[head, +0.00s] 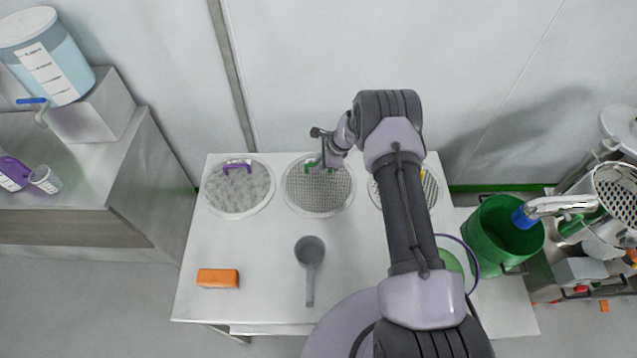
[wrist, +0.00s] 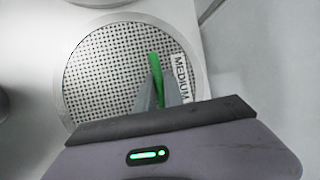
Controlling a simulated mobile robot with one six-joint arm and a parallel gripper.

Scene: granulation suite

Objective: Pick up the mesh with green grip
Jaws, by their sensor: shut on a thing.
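The mesh with green grip (head: 318,197) is a round metal screen lying in the middle of a row of three on the white table. In the wrist view the mesh (wrist: 95,75) shows its holes, its rim and a "MEDIUM" label. Its green grip (wrist: 155,70) stands between the fingers of my gripper (wrist: 160,88). In the head view my gripper (head: 328,163) is at the far part of the mesh, shut on the green grip. I cannot tell whether the mesh is clear of the table.
A mesh with purple grip (head: 238,195) lies to the left; one with a yellow grip (head: 430,187) is partly behind my arm. A grey scoop (head: 310,255) and an orange block (head: 218,278) lie nearer. A green bucket (head: 490,235) stands at right.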

